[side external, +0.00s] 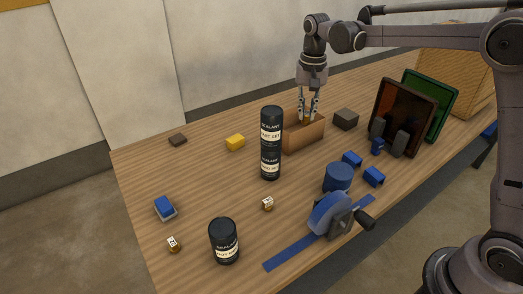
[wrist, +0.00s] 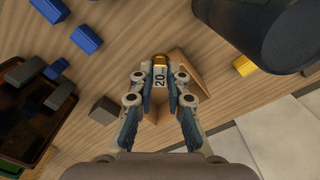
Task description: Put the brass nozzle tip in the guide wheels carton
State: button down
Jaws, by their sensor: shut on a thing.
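My gripper (wrist: 160,80) is shut on a small brass nozzle tip (wrist: 160,60) with a white label reading 20. In the side view my gripper (side external: 308,117) points straight down over an open brown carton (side external: 304,138), with its fingertips at about the rim. The held tip is mostly hidden there between the fingers. The carton also shows below the fingers in the wrist view (wrist: 193,68). I see no readable label on it, and its inside is mostly hidden. Two similar brass pieces with white labels stand on the table, one near the middle (side external: 267,204) and one at front left (side external: 173,245).
Two stacked black sealant cans (side external: 270,145) stand close in front of the carton. Another black can (side external: 224,241) is at the front.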

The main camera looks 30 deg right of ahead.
aim_at(296, 127)
jog(key=w+d+f+m, duration=0.2)
jog(key=w+f+m, duration=0.1)
jog(key=w, duration=0.1)
jog(key=w+d+f+m, duration=0.2)
jog(key=w+f+m, duration=0.1)
jog(key=f, duration=0.1)
jog(key=w+d+f+m, duration=0.3)
jog(key=w+m, duration=0.1)
jog(key=shift+w+d+f, duration=0.1)
jog(key=shift+w+f, duration=0.05)
jog(key=shift+w, duration=0.15)
jog(key=shift+f, duration=2.55)
jog(key=c, duration=1.3)
grip_release()
jog(key=shift+f, duration=0.1)
jog(key=shift+c, duration=0.2)
